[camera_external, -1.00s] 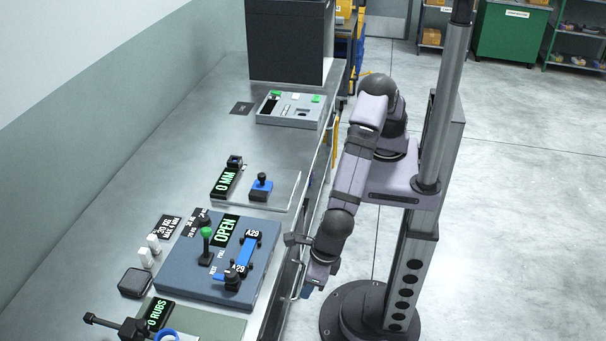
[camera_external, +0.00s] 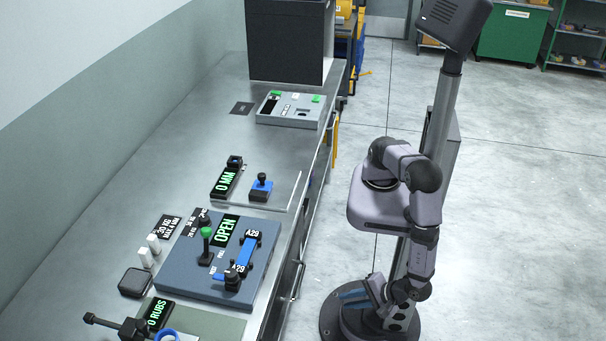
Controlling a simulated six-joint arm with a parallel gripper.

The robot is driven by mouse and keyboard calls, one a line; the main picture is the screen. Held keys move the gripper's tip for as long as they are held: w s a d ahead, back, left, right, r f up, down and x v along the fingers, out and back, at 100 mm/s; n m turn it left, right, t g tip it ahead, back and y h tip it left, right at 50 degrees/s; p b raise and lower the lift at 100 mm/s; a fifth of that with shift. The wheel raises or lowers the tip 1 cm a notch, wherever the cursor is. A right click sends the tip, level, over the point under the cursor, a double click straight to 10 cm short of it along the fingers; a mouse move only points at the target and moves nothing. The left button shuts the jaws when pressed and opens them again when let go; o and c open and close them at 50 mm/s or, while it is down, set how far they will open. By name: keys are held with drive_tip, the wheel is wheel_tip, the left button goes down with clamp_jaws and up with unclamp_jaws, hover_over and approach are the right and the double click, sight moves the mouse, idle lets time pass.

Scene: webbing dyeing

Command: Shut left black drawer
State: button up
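The bench's front side shows steeply from above at its right edge. A dark drawer front (camera_external: 287,287) with a pale bar handle (camera_external: 298,282) is there, below the bench top. From this angle I cannot tell for sure whether this is the left black drawer, or whether it is fully shut. My gripper (camera_external: 364,292) hangs low to the right of the handle, over my round base, apart from the bench and pointing left. Its fingers are small and partly blend with the base, so I cannot tell whether they are open or shut.
On the bench top are a blue-grey fixture (camera_external: 195,262) with an OPEN display, a 0 MM gauge (camera_external: 227,182), a grey control box (camera_external: 290,110) and a black cabinet (camera_external: 288,45). The floor (camera_external: 500,220) to the right of me is clear.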

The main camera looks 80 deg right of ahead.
drive_tip(key=w+r+n+t, duration=0.3)
drive_tip(key=w+r+t, duration=0.1)
drive_tip(key=w+r, duration=0.15)
drive_tip(key=n+t+y, duration=0.2)
drive_tip(key=n+t, duration=0.1)
approach(300, 278)
drive_tip(key=w, duration=0.3)
drive_tip(key=shift+w+f+p, duration=0.25)
drive_tip(key=shift+w+f, duration=0.15)
drive_tip(key=shift+w, duration=0.7)
drive_tip(key=shift+w+f+p, duration=0.2)
drive_tip(key=shift+w+f, duration=0.2)
drive_tip(key=shift+w, duration=0.75)
drive_tip(key=shift+w+f+p, duration=0.25)
drive_tip(key=shift+w+f, duration=0.1)
drive_tip(key=shift+w, duration=0.75)
clamp_jaws()
